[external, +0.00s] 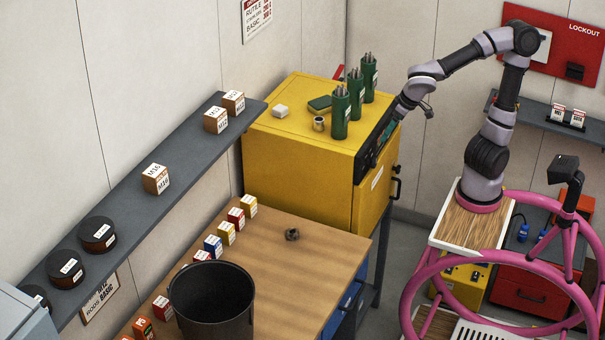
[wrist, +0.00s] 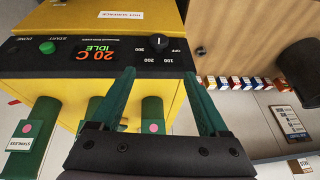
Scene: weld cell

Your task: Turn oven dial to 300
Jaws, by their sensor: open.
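The yellow oven (external: 300,150) stands in the corner in the external view, with its dark control panel (external: 376,150) on the right face. In the wrist view the panel appears upside down, and its display (wrist: 98,53) reads 20 C IDLE. The black dial (wrist: 158,42) has a white line; OFF, 100, 200 and 300 are printed around it. I cannot tell exactly which mark the line meets. My gripper (wrist: 165,76) is open and empty, its green fingers apart, with the dial beyond the gap between them. In the external view the arm's end hides the dial.
A green START button (wrist: 47,47) is on the same panel. Green rod canisters (external: 340,112) stand on the oven top close to my wrist. A door handle (external: 397,184) juts out below the panel. A wooden bench (external: 315,265) stands in front of the oven.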

